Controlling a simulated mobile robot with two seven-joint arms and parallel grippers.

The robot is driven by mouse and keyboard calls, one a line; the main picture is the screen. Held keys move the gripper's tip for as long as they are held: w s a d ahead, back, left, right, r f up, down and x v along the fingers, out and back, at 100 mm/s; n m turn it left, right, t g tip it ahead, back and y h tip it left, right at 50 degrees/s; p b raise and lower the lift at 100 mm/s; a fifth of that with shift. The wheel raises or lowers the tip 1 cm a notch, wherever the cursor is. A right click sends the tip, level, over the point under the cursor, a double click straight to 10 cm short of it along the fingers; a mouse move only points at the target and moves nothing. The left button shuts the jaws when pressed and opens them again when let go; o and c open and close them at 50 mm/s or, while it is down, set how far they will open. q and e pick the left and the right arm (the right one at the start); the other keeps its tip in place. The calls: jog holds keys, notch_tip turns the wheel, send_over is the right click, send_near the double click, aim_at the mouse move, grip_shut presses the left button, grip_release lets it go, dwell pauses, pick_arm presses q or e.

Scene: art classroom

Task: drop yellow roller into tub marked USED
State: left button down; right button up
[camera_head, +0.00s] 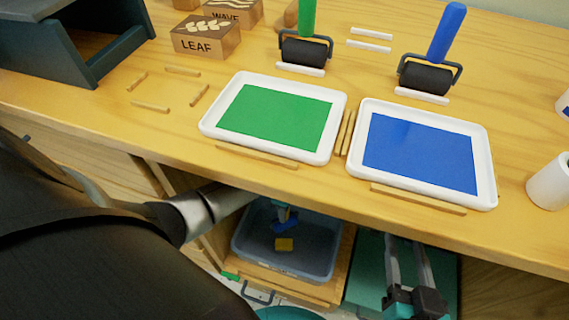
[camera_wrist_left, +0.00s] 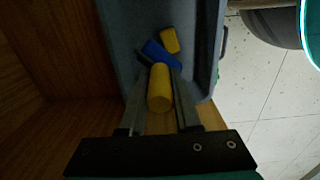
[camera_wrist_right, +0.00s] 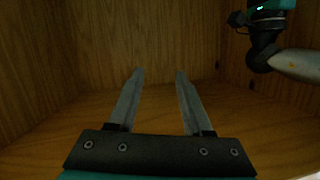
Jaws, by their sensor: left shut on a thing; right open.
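In the left wrist view my left gripper (camera_wrist_left: 160,86) is shut on a yellow roller (camera_wrist_left: 160,90), seen nearly end-on. It is above a grey-blue tub (camera_wrist_left: 117,22) in the cabinet under the tabletop. A blue piece (camera_wrist_left: 158,52) and another yellow piece (camera_wrist_left: 170,40) lie in the tub beyond the held roller. The head view shows the tub (camera_head: 322,272) below the table edge, with blue and yellow (camera_head: 284,244) inside. No marking on the tub is readable. My right gripper (camera_wrist_right: 160,74) is open and empty inside the wooden cabinet.
The tabletop (camera_head: 80,80) overhangs the tub. On it are a green ink tray (camera_head: 210,122), a blue ink tray (camera_head: 488,185), two upright-handled rollers, wooden blocks and short sticks. The teal surface (camera_head: 362,270) is right of the tub. Cabinet walls (camera_wrist_right: 140,30) surround my right gripper.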

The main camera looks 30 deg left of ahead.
pick_arm(q)
jog(key=c, duration=0.5)
grip_release()
jog(key=shift+c, duration=0.2)
jog(key=shift+r, duration=0.1)
jog(key=shift+r+p, duration=0.7)
jog(key=shift+r, duration=0.3)
jog(key=shift+r+p, duration=0.6)
jog(key=shift+r, duration=0.35)
jog(key=shift+r+p, duration=0.55)
jog(key=shift+r, duration=0.4)
jog(key=shift+r+p, duration=0.45)
jog(key=shift+r, duration=0.35)
pick_arm(e)
jog(key=s+d+f+g+h, duration=0.1)
jog(key=s+d+g+h, duration=0.3)
jog(key=d+g, duration=0.4)
jog(key=shift+s+d+f, duration=0.2)
jog(key=shift+d, duration=0.2)
